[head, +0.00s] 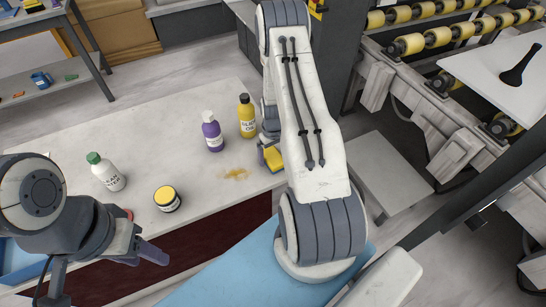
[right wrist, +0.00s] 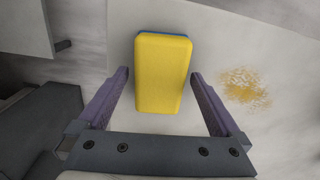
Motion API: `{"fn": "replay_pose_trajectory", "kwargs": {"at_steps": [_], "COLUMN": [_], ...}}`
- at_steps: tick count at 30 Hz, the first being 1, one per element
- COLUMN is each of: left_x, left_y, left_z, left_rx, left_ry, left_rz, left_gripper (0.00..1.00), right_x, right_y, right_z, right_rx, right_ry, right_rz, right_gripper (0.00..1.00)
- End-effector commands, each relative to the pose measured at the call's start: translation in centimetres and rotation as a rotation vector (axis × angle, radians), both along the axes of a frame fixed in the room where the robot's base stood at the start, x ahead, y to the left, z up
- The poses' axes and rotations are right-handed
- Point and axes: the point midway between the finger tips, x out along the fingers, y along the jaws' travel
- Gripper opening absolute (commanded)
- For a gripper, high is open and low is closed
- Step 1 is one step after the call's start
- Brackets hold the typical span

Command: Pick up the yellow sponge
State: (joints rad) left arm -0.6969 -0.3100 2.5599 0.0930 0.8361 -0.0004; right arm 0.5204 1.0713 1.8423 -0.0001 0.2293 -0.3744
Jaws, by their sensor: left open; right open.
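The yellow sponge (right wrist: 161,75) lies on the stone slab (right wrist: 220,35), with a thin blue layer showing at its far edge. In the right wrist view my right gripper (right wrist: 160,82) is open, with one finger on each side of the sponge and a gap on both sides. In the head view the sponge (head: 273,158) shows only in part beside my right arm, which hides the rest and most of the right gripper. My left gripper (head: 105,275) is open and empty at the lower left, in front of the slab.
A yellow-brown stain (head: 235,174) is on the slab left of the sponge. A yellow bottle (head: 247,117) and a purple bottle (head: 212,132) stand behind it. A green-capped white bottle (head: 106,172) and a yellow jar (head: 167,198) stand further left. The slab's back middle is clear.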

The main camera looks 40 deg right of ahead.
Motion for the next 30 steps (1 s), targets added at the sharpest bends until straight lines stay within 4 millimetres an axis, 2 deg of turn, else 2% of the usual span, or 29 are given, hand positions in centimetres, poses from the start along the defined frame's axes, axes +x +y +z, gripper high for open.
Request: {"fn": "replay_pose_trajectory", "kwargs": {"at_steps": [8, 14, 15, 25, 30], "left_x": [0.0, 0.0, 0.0, 0.0, 0.0], "left_y": [0.0, 0.0, 0.0, 0.0, 0.0], "left_z": [0.0, 0.0, 0.0, -0.1, -0.6], "left_rx": [0.0, 0.0, 0.0, 0.0, 0.0], "left_ry": [0.0, 0.0, 0.0, 0.0, 0.0], "left_rz": [0.0, 0.0, 0.0, 0.0, 0.0], "left_gripper": [0.5, 0.5, 0.5, 0.5, 0.5], "right_x": [0.1, 0.0, 0.0, 0.0, 0.2], "right_y": [0.0, 0.0, 0.0, 0.0, -0.1], "right_z": [-0.4, -0.4, -0.4, -0.1, 1.4], "right_rx": [-0.001, -0.001, -0.001, -0.001, -0.003], "right_ry": [-0.002, -0.002, -0.001, -0.002, -0.005], "right_rz": [0.0, 0.0, 0.0, 0.0, 0.0], "right_gripper": [1.0, 0.27, 0.21, 0.21, 0.21]}}
